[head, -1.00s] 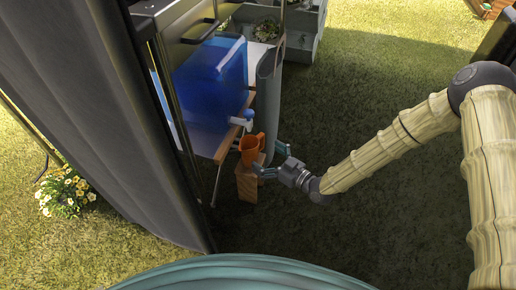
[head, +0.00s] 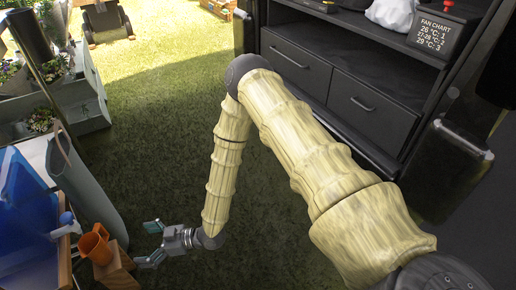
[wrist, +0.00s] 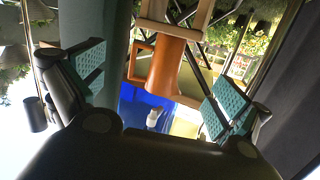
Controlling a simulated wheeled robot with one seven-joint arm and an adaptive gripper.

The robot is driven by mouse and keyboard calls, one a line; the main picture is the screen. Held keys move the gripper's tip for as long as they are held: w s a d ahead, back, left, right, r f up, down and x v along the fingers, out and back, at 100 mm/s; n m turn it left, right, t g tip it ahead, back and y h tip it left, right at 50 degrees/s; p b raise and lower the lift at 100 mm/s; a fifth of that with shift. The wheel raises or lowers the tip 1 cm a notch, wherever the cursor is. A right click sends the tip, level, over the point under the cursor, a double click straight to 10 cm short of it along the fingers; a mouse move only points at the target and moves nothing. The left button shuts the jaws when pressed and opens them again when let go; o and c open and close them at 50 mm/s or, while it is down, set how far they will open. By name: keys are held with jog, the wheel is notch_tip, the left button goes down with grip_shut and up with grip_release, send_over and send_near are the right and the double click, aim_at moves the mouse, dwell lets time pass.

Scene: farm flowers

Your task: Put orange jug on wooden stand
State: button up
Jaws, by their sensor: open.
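The orange jug (head: 95,245) stands upright on top of the wooden stand (head: 120,272), at the lower left of the head view. My gripper (head: 147,245) is open and empty to the right of the jug, with a gap between its fingers and the jug. In the wrist view the picture is upside down. There the jug (wrist: 170,72) shows beyond and between the open fingers of my gripper (wrist: 153,82), not touched by them. The wooden stand (wrist: 175,28) shows above it, and the jug's handle is on the left.
A blue water tank (head: 28,215) with a white tap (head: 67,226) is left of the jug. A tall grey panel (head: 85,190) stands behind it. A black drawer cabinet (head: 340,95) fills the back right. Grass (head: 165,120) in the middle is clear.

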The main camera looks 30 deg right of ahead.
jog(key=s+d+f+m+g+h, duration=0.3)
jog(key=s+d+f+m+h, duration=0.5)
jog(key=s+d+f, duration=0.55)
jog(key=s+d+r+m+g+h, duration=0.1)
jog(key=s+d+m+g+h, duration=0.1)
jog(key=s+d, duration=0.6)
jog(key=s+d+r+m+g+h, duration=0.1)
jog(key=s+d+h, duration=0.3)
jog(key=s+d, duration=0.4)
jog(key=shift+s+d+r+m+g+h, duration=0.25)
jog(key=shift+s+m+g+h, duration=0.15)
jog(key=shift+s+m+g, duration=0.25)
